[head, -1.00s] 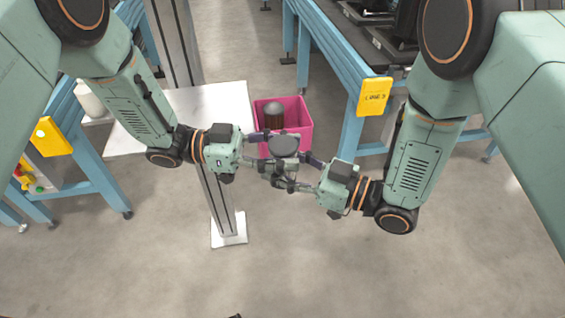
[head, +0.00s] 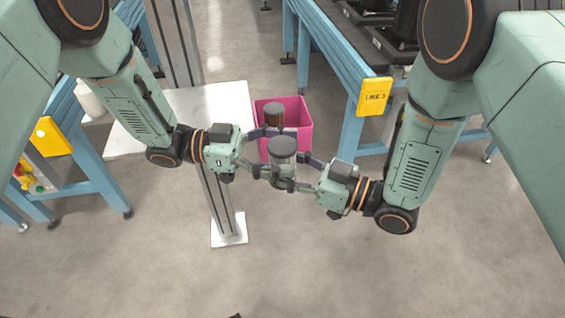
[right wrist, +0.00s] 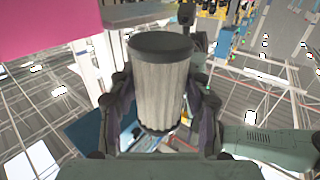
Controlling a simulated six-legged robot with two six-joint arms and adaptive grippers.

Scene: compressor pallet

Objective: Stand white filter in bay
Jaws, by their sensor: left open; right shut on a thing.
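The white filter (head: 283,168) is a pleated cylinder with dark end caps. It stands roughly upright in mid-air between my two grippers. My right gripper (head: 295,171) is shut on it. The right wrist view shows the filter's pale pleated side (right wrist: 160,92) between the fingers, with both dark rims visible. My left gripper (head: 268,152) is open, its fingers spread close around the filter's left side; I cannot tell whether they touch it. I cannot make out the bay for certain in these views.
A pink crate (head: 304,128) behind the grippers holds a brown filter (head: 274,118) with a dark cap. A white tabletop (head: 215,100) on a post is at left. Blue frames (head: 348,125) with yellow boxes (head: 374,96) flank the area. The near floor is clear.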

